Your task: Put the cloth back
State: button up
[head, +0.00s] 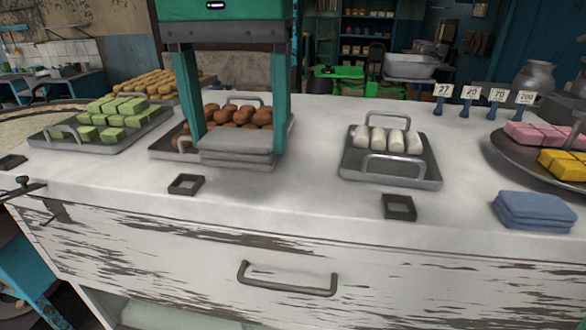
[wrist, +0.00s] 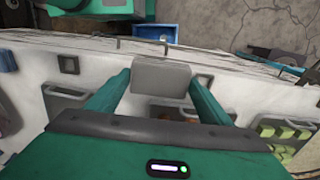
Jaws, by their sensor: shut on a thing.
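A grey folded cloth (head: 237,145) is between the two teal fingers of my gripper (head: 237,152), at the front of the tray of brown sweets. In the wrist view the grey cloth (wrist: 162,76) fills the space between the fingertips of my gripper (wrist: 160,82). My gripper is shut on it. The cloth lies flat and level. I cannot tell whether its underside touches the counter or the tray. A blue folded cloth (head: 535,211) lies at the counter's right front.
The tray of brown sweets (head: 166,149) is partly hidden behind my gripper. A tray of green blocks (head: 50,138) stands left, and a tray of white rolls (head: 390,174) right. Small dark square frames (head: 186,184) lie along the front. The counter (head: 300,180) is clear between the trays.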

jog(key=shift+w+d+f, duration=0.55)
jog(key=shift+d+f, duration=0.2)
jog(key=shift+d, duration=0.35)
jog(key=shift+w+d+f, duration=0.55)
jog(key=shift+d+f, duration=0.2)
jog(key=shift+d, duration=0.4)
jog(key=shift+w+d+f, duration=0.55)
jog(key=shift+d+f, duration=0.2)
jog(key=shift+d, duration=0.35)
jog(key=shift+f, duration=2.05)
jog(key=shift+w, duration=0.1)
jog(key=o, duration=1.1)
jog(key=shift+d+r, duration=0.1)
jog(key=shift+r, duration=2.7)
jog(key=shift+r, duration=1)
